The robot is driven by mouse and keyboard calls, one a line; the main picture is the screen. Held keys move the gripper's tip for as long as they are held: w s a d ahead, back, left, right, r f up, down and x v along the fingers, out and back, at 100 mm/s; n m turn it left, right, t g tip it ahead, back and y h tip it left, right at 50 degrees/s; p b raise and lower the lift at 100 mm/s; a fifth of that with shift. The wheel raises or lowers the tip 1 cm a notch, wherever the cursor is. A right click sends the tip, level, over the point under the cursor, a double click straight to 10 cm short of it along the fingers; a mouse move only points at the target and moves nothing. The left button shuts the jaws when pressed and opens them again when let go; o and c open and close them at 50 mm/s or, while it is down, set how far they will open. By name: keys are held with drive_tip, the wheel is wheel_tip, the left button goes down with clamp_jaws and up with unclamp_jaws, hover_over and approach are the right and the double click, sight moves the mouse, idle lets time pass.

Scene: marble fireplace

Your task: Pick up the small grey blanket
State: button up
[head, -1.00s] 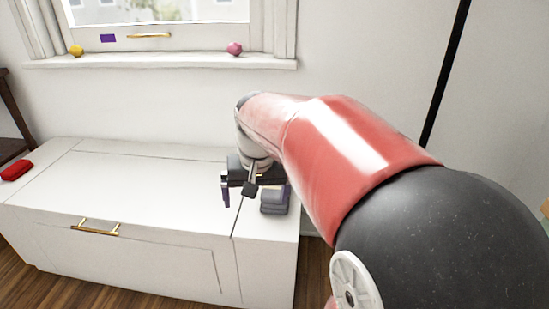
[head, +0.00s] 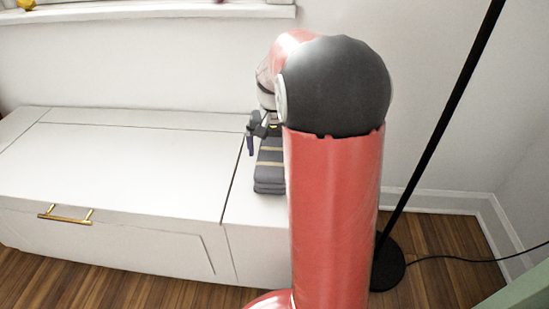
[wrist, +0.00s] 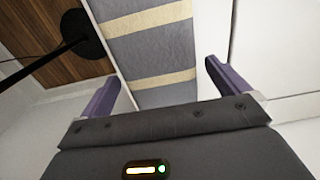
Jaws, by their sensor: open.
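The small grey blanket (head: 268,184) is folded, with pale tan stripes. It lies on the right end of the white bench, partly hidden by my arm in the head view. In the wrist view the blanket (wrist: 150,48) runs from the top edge down past my fingertips. My gripper (wrist: 160,80) is open, with one purple finger toward each side of the blanket. I cannot tell how far above it the fingers are. In the head view my gripper (head: 256,138) is at the far end of the blanket, mostly hidden by my arm.
The white bench (head: 120,165) has a gold handle (head: 66,214) and a bare top left of the blanket. A black lamp pole (head: 440,125) and its round base (head: 388,265) stand on the wood floor at right. A window sill (head: 150,13) is above.

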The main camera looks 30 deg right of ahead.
drive_tip(key=shift+f, duration=0.65)
drive_tip(key=c, duration=1.2)
drive_tip(key=shift+r, duration=0.1)
